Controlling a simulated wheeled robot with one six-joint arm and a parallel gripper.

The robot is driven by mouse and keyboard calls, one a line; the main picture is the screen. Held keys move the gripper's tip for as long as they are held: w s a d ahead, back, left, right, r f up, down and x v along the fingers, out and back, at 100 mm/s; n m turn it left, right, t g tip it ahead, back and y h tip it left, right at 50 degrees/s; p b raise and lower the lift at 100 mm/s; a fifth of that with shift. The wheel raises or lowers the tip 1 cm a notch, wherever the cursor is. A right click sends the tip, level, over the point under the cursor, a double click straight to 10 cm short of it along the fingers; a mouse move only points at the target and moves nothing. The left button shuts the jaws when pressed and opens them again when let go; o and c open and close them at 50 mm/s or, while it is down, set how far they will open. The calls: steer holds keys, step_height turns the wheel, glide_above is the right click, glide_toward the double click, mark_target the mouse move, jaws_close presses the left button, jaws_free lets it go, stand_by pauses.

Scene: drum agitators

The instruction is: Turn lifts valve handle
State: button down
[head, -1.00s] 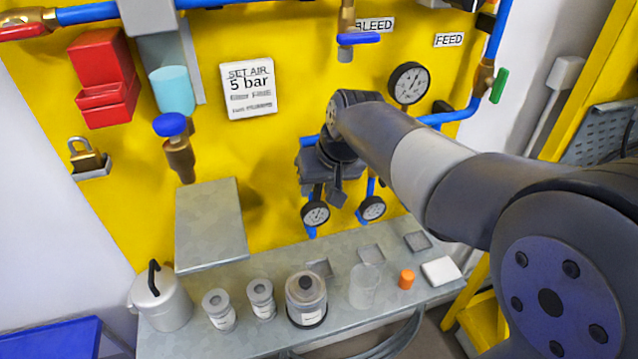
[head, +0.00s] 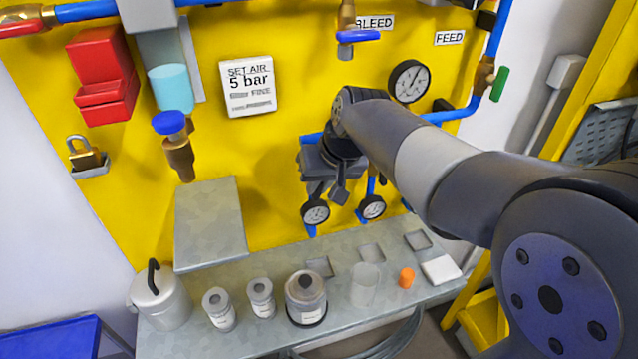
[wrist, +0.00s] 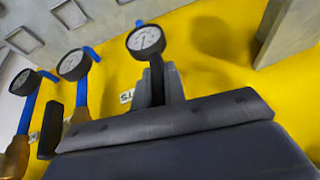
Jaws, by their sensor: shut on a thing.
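My gripper (head: 337,192) is at the yellow panel, just above two small round gauges. Its fingers (wrist: 160,88) point toward the panel in the wrist view. They are shut on what appears to be the lifts valve handle, which the fingers and gripper body hide almost fully. The left small gauge (head: 315,213) and the right small gauge (head: 373,207) hang below on blue pipes. In the wrist view, a gauge (wrist: 146,40) shows right beyond the fingertips. A white label (wrist: 127,97), partly covered, lies beside the fingers.
A grey bench (head: 255,330) below holds a lidded pot (head: 160,300), several jars and an orange cap (head: 407,278). A larger gauge (head: 409,81) and a green-handled valve (head: 499,85) are at the upper right.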

steer(key=y+b, duration=0.1)
steer(key=y, duration=0.1)
steer(key=y+b, duration=0.1)
steer(key=shift+d+f+m+g+b, duration=0.15)
steer(key=shift+f+m+g+b, duration=0.1)
steer(key=shift+m+g+b, duration=0.15)
steer(key=m+y+b, duration=0.1)
steer(key=y+b, duration=0.3)
steer(key=shift+f+g+y, duration=0.1)
steer(key=shift+g+y, duration=0.2)
steer(key=shift+g, duration=0.1)
steer(key=m+y+b, duration=0.1)
steer(key=y+b, duration=0.2)
steer(key=y, duration=0.1)
steer(key=shift+b, duration=0.4)
steer(key=shift+m+y+b, duration=0.6)
steer(key=shift+y+b, duration=0.55)
steer(key=shift+y, duration=0.55)
steer(key=c, duration=1.5)
jaws_free()
steer(key=shift+o, duration=0.2)
